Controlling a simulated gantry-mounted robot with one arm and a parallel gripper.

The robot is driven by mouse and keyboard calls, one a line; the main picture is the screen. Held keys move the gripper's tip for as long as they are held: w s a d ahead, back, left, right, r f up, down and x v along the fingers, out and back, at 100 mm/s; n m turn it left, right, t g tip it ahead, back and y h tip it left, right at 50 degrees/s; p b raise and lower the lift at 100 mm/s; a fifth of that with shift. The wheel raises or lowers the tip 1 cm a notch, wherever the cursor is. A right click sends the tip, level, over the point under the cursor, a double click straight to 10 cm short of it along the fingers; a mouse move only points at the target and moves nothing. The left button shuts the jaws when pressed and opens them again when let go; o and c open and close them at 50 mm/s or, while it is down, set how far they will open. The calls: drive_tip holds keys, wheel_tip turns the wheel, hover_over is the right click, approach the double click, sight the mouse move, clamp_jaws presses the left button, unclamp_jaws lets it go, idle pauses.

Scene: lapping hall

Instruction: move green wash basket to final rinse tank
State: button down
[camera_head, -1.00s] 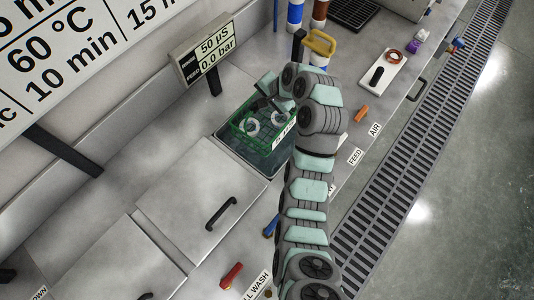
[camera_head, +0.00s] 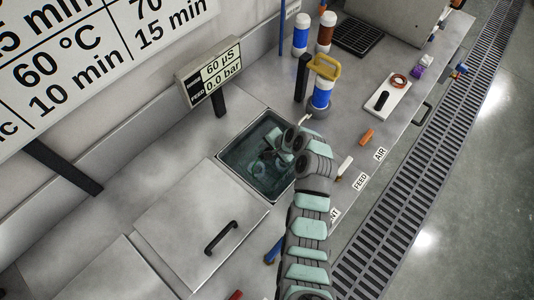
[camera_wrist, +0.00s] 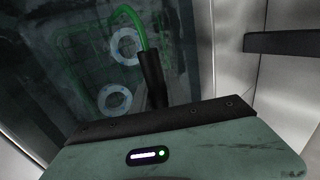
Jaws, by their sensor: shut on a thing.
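An open square tank (camera_head: 238,170) filled with dark liquid stands in the bench; no label on it is readable as final rinse. The green wash basket shows in the wrist view as faint green wire (camera_wrist: 88,48) under the liquid, with two pale rings in it. Its bright green handle (camera_wrist: 124,14) arches up to my gripper (camera_wrist: 150,68), whose dark fingers are shut on it. In the head view my gripper (camera_head: 272,160) reaches down into the tank, and the basket is hardly discernible there.
A display (camera_head: 208,72) behind the tank reads 60 µS and 0.0 bar. A closed lid (camera_head: 185,225) with a black handle lies left of the tank. A blue and white canister (camera_head: 321,92) with a yellow handle stands behind it. An orange item (camera_head: 367,137) and FEED and AIR labels lie to the right.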

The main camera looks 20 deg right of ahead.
drive_tip(key=shift+w+f, duration=0.1)
drive_tip(key=shift+f, duration=1.65)
drive_tip(key=c, duration=1.3)
unclamp_jaws()
drive_tip(key=shift+f, duration=0.15)
drive_tip(key=shift+c, duration=0.2)
drive_tip(key=v, duration=1.2)
drive_tip(key=shift+p, duration=0.3)
